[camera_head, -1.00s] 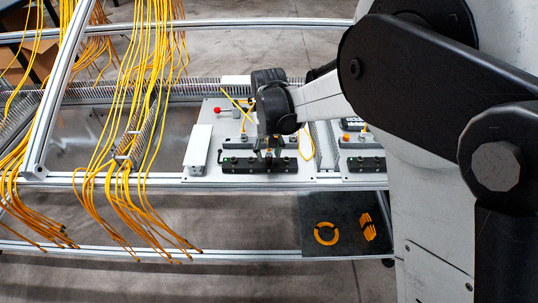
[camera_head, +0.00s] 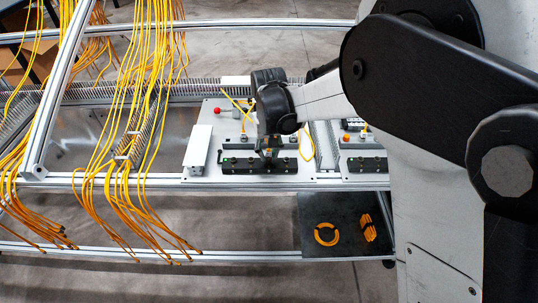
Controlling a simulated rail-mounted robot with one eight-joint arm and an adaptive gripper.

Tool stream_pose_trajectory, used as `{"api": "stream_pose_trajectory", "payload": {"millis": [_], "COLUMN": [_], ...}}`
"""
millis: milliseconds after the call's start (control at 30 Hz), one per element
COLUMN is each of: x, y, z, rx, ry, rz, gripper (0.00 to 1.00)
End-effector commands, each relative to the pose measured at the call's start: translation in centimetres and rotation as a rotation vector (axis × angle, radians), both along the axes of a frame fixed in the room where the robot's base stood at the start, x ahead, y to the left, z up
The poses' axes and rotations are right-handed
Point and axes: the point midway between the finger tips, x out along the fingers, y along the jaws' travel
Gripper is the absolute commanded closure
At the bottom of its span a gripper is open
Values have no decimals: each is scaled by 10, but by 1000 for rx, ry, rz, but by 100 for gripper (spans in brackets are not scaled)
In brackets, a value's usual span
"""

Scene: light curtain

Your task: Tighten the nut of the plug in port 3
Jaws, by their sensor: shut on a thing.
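My gripper (camera_head: 269,154) points down over the black port block (camera_head: 244,167) on the white panel, at its right half. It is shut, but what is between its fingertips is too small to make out. The plug, its nut and the port numbers cannot be told apart at this size; the gripper hides part of the block. Small dark knobs and a green light show on the block's left part. A yellow cable (camera_head: 233,102) runs behind the gripper on the panel, and another yellow cable (camera_head: 306,150) loops to its right.
A second black block (camera_head: 368,164) stands to the right, partly behind my arm. A white bracket (camera_head: 198,146) and a red knob (camera_head: 217,110) are on the panel's left. Yellow cables (camera_head: 150,90) hang at left. A dark tray (camera_head: 312,212) holds orange parts below.

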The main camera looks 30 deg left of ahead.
Motion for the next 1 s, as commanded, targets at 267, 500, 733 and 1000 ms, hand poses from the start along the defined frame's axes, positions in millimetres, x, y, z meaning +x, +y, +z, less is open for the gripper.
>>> {"api": "stream_pose_trajectory", "payload": {"millis": [267, 500, 733, 1000], "x": [0, 0, 0, 0], "y": [0, 0, -1, 0], "z": [-2, -4, -4, -3], "rx": [-1, -1, 0, 0], "ry": [1, 1, 1, 1], "rz": [-24, -240, -467, -548], "gripper": [98, 98, 98, 98]}}
